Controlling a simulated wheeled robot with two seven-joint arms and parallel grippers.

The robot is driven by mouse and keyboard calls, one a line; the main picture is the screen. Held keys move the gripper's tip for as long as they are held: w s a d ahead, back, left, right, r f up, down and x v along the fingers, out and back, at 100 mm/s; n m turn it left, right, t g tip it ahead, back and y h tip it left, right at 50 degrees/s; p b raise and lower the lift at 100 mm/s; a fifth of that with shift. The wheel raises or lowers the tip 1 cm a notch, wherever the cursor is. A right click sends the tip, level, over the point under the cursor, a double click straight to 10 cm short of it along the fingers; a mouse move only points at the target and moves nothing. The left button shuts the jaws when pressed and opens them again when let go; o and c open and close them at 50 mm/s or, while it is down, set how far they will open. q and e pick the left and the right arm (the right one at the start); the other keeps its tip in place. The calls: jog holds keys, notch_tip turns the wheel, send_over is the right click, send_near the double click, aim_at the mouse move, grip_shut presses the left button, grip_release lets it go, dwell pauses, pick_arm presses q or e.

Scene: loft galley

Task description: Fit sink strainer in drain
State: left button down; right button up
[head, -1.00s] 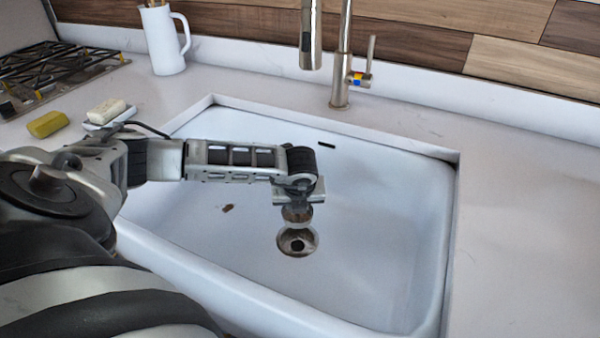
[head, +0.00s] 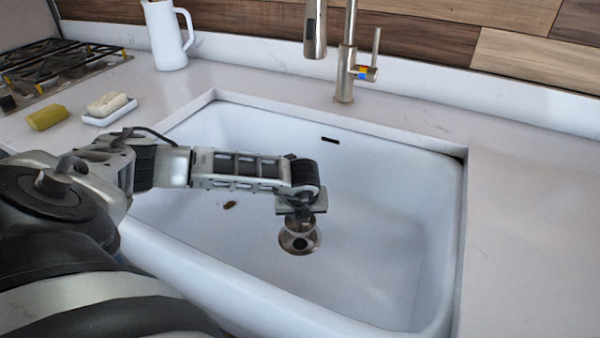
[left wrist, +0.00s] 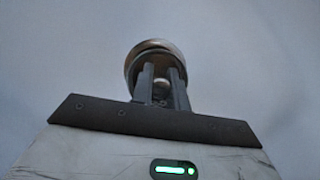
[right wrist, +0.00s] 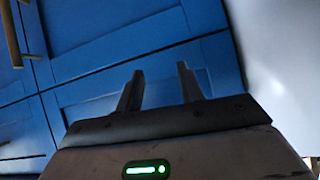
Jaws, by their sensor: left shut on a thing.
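My left gripper (head: 300,212) points down inside the white sink (head: 380,250), shut on the round metal sink strainer (head: 297,226). The strainer hangs just over the drain (head: 301,243) and covers its back part; the dark drain hole shows below it. I cannot tell whether strainer and drain touch. In the left wrist view the strainer's round rim (left wrist: 152,46) shows past the two fingers (left wrist: 161,88). My right gripper (right wrist: 160,88) is open and empty in front of blue cabinet doors (right wrist: 130,40); it is outside the head view.
A faucet (head: 346,60) stands behind the sink. A small brown scrap (head: 230,204) lies on the sink floor, left of the drain. A soap dish (head: 108,112), yellow sponge (head: 47,117), white pitcher (head: 166,38) and gas hob (head: 50,68) are on the left counter. The right counter is clear.

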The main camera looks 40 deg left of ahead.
aim_at(300, 228)
pick_arm(q)
notch_tip(300, 228, down, 2)
jog(key=shift+f+b, duration=0.1)
jog(key=shift+b, duration=0.5)
jog(key=shift+f+b, duration=0.35)
jog(key=shift+f, duration=0.2)
jog(key=shift+f+b, duration=0.9)
jog(key=shift+b, duration=0.05)
jog(key=shift+f+b, duration=0.75)
jog(key=shift+f, duration=0.05)
pick_arm(e)
jog(key=shift+a+f+m+y, duration=0.15)
jog(key=shift+f, duration=0.45)
jog(key=shift+a+f+m+y, duration=0.15)
jog(key=shift+f, duration=0.4)
jog(key=shift+t, duration=0.3)
pick_arm(q)
jog(key=c, duration=1.3)
grip_release()
pick_arm(e)
jog(key=shift+r, duration=0.1)
jog(key=shift+w, duration=0.1)
